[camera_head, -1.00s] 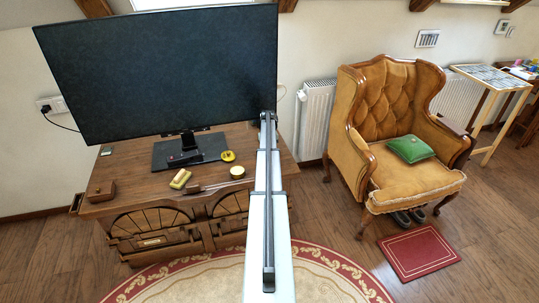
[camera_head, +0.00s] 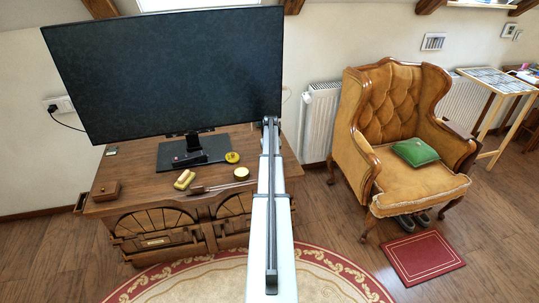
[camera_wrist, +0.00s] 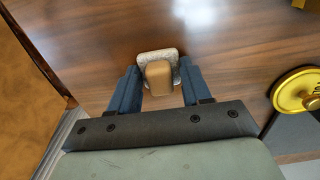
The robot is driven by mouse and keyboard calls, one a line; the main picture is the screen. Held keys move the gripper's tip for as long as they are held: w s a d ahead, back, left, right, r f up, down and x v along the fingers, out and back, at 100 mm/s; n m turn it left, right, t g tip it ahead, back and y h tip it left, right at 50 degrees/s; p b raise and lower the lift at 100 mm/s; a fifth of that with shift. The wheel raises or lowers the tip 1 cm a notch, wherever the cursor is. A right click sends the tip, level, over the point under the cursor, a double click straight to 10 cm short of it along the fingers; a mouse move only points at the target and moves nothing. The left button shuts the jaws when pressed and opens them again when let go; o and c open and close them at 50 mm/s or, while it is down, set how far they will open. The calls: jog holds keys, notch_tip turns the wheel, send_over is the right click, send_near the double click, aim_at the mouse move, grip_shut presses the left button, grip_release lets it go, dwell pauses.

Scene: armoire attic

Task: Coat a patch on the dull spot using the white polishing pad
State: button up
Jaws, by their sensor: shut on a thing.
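My gripper (camera_wrist: 159,76) shows in the wrist view, its two dark fingers closed on the white polishing pad (camera_wrist: 144,57). The pad has a pale, rough-looking square face and a tan block handle (camera_wrist: 158,78) between the fingers. It is over a glossy brown wooden surface (camera_wrist: 225,35); I cannot tell whether it touches the wood. No dull spot can be made out on the visible wood. In the head view, my arm hides the gripper and the pad.
A tan armchair (camera_head: 385,115) stands right. The wrist view shows a brass round piece (camera_wrist: 297,91) right of the gripper.

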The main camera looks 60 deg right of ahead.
jog(key=s+a, duration=0.4)
jog(key=shift+s+a, duration=0.25)
jog(key=shift+s, duration=0.05)
jog(key=shift+w+a, duration=0.15)
jog(key=shift+a, duration=0.35)
jog(key=shift+w+a, duration=0.25)
jog(key=shift+w+d, duration=4.3)
jog(key=shift+w, duration=0.05)
jog(key=shift+w+a, duration=0.45)
jog(key=shift+a, duration=0.45)
jog(key=shift+s+a, duration=4)
jog(key=shift+s, duration=0.05)
jog(key=shift+s+a+r, duration=0.1)
jog(key=shift+s+r, duration=0.05)
notch_tip(320, 180, up, 8)
